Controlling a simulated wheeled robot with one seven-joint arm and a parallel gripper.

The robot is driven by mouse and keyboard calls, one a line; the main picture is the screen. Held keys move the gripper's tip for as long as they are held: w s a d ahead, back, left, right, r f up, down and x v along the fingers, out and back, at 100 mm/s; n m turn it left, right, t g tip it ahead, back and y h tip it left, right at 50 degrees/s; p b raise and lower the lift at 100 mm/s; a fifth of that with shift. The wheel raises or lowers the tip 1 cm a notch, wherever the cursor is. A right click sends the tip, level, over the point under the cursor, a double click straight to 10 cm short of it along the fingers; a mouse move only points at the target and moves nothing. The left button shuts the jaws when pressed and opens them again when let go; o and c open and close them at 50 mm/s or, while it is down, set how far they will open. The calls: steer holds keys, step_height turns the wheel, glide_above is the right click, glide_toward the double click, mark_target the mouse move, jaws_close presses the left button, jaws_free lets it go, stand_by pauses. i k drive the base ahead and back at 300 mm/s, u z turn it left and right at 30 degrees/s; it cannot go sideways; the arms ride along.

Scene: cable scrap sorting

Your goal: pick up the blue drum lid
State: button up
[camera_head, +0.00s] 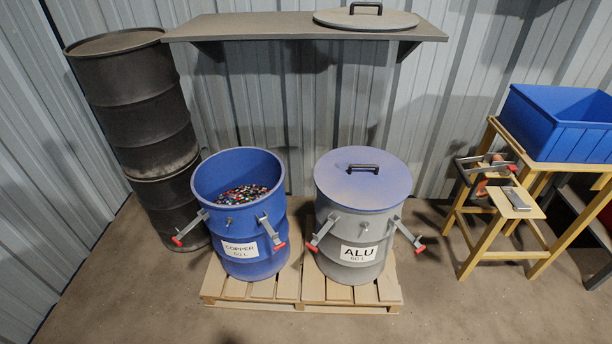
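The blue lid (363,176) with a dark handle (363,168) lies flat on top of the grey drum (355,235) labelled ALU. The open blue drum (240,228) labelled COPPER stands just left of it, with many small multicoloured pieces (243,195) inside. A grey lid (366,19) with a dark handle lies on the wall shelf above. My gripper is not in view, so its state does not show.
Both drums stand on a wooden pallet (302,292), with red-tipped clamp levers (408,236) sticking out. Dark barrels (134,95) are stacked at left; the shelf (250,27) overhangs behind. At right, a wooden stand (480,232) holds tools beside a blue bin (562,125).

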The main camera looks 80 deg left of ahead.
mark_target(365, 178)
steer(key=u, duration=3.25)
steer(key=k, duration=1.25)
steer(key=z, duration=0.7)
steer(key=i, duration=1.05)
steer(key=z, duration=0.1)
